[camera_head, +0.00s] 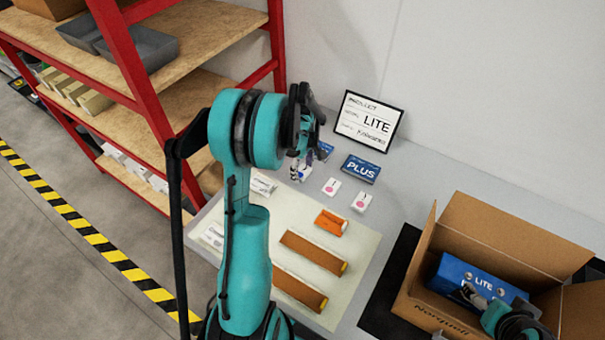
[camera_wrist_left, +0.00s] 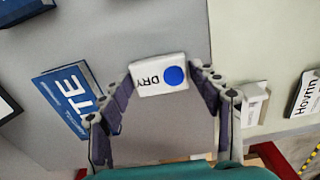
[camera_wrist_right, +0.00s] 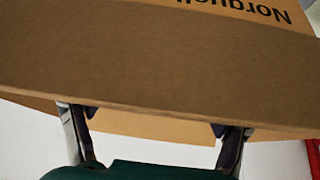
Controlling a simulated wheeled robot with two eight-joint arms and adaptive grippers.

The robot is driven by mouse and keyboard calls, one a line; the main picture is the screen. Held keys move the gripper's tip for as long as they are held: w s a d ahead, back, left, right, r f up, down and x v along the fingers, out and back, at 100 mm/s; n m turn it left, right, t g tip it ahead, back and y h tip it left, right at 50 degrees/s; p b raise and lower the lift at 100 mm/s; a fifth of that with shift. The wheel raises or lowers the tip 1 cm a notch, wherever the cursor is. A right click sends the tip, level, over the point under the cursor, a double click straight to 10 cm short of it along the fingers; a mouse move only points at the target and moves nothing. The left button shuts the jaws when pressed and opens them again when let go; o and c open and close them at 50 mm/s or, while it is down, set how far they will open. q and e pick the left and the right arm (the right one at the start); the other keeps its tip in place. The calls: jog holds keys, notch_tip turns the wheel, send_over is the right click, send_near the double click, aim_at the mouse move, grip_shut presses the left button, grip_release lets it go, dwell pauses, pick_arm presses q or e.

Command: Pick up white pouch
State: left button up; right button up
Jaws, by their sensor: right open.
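A white pouch (camera_wrist_left: 159,76) marked DRY with a blue dot sits between the fingertips of my left gripper (camera_wrist_left: 162,72) in the left wrist view. Both fingertips meet its ends, and the gripper looks shut on it. In the head view my left gripper (camera_head: 300,165) is above the grey table by the sign, and the pouch is small and partly hidden there. Two other white pouches (camera_head: 331,187) (camera_head: 362,201), with pink dots, lie to its right. My right gripper (camera_wrist_right: 155,125) is open and empty, at the cardboard carton.
The open carton (camera_head: 436,316) holds a blue LITE box (camera_head: 462,272). A PLUS box (camera_head: 360,169) and a framed LITE sign (camera_head: 368,121) are at the back. Orange-brown parts (camera_head: 313,252) lie on the pale mat (camera_head: 350,277). A red shelf (camera_head: 140,75) stands at left.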

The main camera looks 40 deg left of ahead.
pick_arm(q)
jog(key=c, duration=0.3)
